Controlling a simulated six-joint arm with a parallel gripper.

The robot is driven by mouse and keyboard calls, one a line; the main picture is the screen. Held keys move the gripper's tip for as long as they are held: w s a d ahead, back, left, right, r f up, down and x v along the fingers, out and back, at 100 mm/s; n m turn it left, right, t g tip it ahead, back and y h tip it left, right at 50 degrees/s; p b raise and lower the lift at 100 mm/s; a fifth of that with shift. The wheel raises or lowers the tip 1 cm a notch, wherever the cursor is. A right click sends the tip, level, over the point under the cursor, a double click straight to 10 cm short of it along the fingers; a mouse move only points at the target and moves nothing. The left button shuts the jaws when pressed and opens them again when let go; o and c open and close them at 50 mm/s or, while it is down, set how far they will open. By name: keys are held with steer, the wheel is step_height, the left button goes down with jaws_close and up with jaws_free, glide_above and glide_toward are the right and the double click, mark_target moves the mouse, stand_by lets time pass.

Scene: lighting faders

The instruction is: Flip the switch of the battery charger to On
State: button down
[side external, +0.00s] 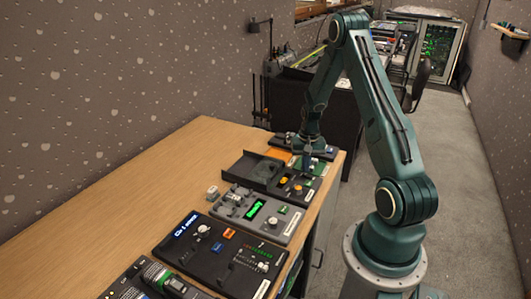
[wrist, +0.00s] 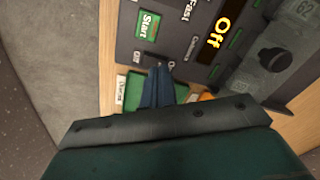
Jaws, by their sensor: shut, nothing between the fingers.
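A dark grey panel (wrist: 178,45) fills the top of the wrist view; I take it to be the battery charger, though no name on it is readable. It has a green Start button (wrist: 147,25), the word Fast and an amber display (wrist: 219,33) reading Off. A small switch-like part (wrist: 172,64) sits at its near edge, beside my fingertips. My gripper (wrist: 160,70) is shut and empty, its blue-grey fingers pointing at that edge. Whether they touch the switch I cannot tell. In the side view my gripper (side external: 308,170) is low over the devices at the table's far end.
A green board (wrist: 185,92) lies below the panel, partly hidden by my fingers. A black knob (wrist: 273,61) is at the right. In the side view, a grey device (side external: 290,228) with a green display and a black console (side external: 205,265) stand nearer. The wooden table (side external: 130,190) is clear at left.

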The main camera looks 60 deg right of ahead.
steer(key=shift+f, duration=0.65)
stand_by(0.6)
steer(key=shift+r, duration=3.55)
